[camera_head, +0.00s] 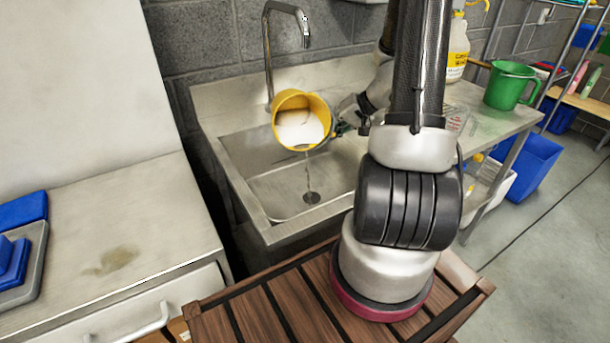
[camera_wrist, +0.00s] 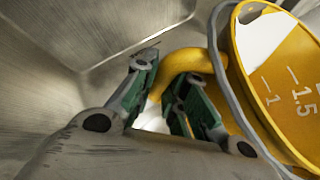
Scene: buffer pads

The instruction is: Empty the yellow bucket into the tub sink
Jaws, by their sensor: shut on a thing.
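The yellow bucket (camera_head: 322,104) is held in the air over the tub sink (camera_head: 258,205), tilted so its mouth faces the camera. White liquid (camera_head: 298,128) shows inside, and a thin stream falls from its lower lip toward the drain (camera_head: 311,197). In the wrist view the bucket (camera_wrist: 275,75) shows measuring marks, and its yellow handle (camera_wrist: 185,62) lies between the green fingers of my gripper (camera_wrist: 165,85). My gripper is shut on the handle. In the head view, my gripper (camera_head: 342,128) is at the bucket's right side, partly hidden by my arm.
A metal faucet (camera_head: 270,55) arches above the sink's back edge. On the drainboard to the right stand a green jug (camera_head: 507,88) and a jug with a yellow label (camera_head: 457,50). A white counter (camera_head: 110,235) with blue pads (camera_head: 12,262) is at left.

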